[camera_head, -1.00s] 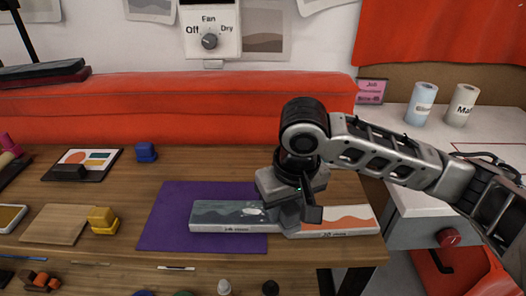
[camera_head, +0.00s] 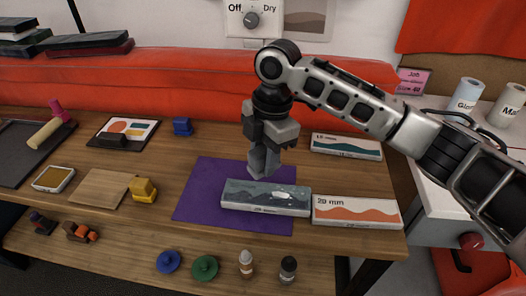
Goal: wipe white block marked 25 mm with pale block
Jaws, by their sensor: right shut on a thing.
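The white block (camera_head: 266,197) with a dark teal picture on top lies on the purple mat (camera_head: 196,198). Pale specks and a white smear show on its top. Its front marking is too small to read surely as 25 mm. My right gripper (camera_head: 262,172) points down just behind this block, over the mat. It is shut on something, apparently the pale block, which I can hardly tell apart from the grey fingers. Whether it touches the mat or the white block is unclear. My left gripper is not in view.
Knobs and small bottles stand in front.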

